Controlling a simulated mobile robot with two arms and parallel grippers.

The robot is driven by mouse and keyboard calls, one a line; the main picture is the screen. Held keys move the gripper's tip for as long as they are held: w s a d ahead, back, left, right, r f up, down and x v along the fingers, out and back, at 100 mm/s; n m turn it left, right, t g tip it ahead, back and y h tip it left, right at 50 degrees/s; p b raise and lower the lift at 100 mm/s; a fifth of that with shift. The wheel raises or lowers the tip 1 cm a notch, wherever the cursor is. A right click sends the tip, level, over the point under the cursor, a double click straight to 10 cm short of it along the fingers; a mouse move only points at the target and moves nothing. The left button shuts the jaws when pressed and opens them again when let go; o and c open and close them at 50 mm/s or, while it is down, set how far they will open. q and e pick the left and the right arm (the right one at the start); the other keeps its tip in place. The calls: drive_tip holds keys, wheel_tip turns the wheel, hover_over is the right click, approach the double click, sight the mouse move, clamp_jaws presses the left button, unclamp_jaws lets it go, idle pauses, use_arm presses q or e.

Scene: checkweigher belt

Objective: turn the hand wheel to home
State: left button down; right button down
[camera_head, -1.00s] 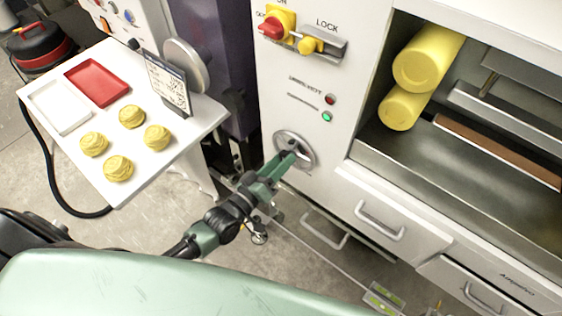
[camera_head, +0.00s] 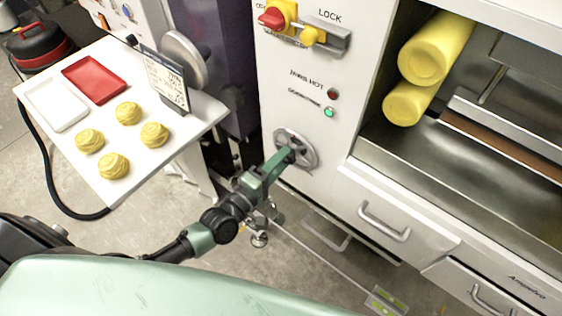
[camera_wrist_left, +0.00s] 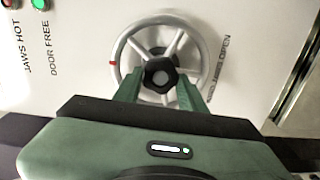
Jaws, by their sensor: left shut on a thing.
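The hand wheel (camera_head: 309,144) is a grey spoked ring on the white machine front, below the lamps. In the left wrist view the hand wheel (camera_wrist_left: 199,38) shows a dark centre knob and a red mark on its left rim. My left gripper (camera_head: 291,154) is at the wheel. My right gripper is not in view.
A white table (camera_head: 190,140) at left bears a red tray (camera_head: 95,79), a white tray (camera_head: 57,104) and several yellow balls. A red and yellow lock switch (camera_head: 285,18) sits above the wheel. Drawers with handles (camera_head: 384,221) are at lower right; yellow rolls (camera_head: 437,50) lie in the open bay.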

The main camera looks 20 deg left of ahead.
use_arm(q)
drive_tip(key=shift+n, duration=0.4)
drive_tip(key=c, duration=0.8)
unclamp_jaws()
drive_tip(key=shift+s, duration=0.1)
drive_tip(key=b+v, duration=0.1)
drive_tip(key=v, duration=0.6)
drive_tip(key=shift+s+a+b, duration=0.2)
drive_tip(key=shift+s+b, duration=0.1)
